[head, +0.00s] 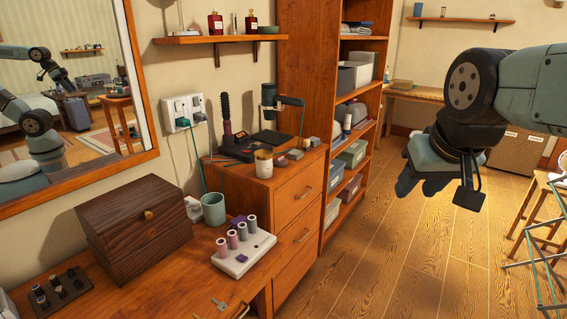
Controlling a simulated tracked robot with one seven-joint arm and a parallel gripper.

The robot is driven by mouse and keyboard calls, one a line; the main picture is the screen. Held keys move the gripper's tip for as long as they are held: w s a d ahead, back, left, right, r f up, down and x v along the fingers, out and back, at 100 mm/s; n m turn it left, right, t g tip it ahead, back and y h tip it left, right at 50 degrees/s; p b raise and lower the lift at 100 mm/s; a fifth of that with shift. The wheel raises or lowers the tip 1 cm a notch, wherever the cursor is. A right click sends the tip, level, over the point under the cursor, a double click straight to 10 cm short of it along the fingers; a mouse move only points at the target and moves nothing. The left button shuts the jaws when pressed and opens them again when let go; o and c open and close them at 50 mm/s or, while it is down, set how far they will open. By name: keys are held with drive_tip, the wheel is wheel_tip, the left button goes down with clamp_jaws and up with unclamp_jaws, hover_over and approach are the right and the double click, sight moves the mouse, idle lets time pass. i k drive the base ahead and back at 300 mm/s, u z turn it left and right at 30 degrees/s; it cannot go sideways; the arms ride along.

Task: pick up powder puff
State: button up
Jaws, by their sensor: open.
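My gripper (438,192) hangs from my arm at the upper right, over open wooden floor, well to the right of the furniture. It points down and is open, with nothing seen between its fingers. I cannot clearly make out a powder puff. Small items that I cannot identify, including a pinkish one (280,160), lie on the drawer cabinet (296,196) beside a cream cup (263,164). A small purple thing (236,222) lies behind the white roller stand (243,255) on the dresser, partly hidden by the rollers.
A dark wooden box (134,222), a grey-green mug (213,209) and a ring holder (62,288) stand on the dresser. A hairbrush (227,116) stands upright on the cabinet. A tall shelf (301,80) is behind. The floor (400,255) at centre right is clear.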

sight(279, 162)
drive_tip(key=z, duration=0.05)
drive_tip(key=i, duration=0.9)
drive_tip(key=u, duration=0.1)
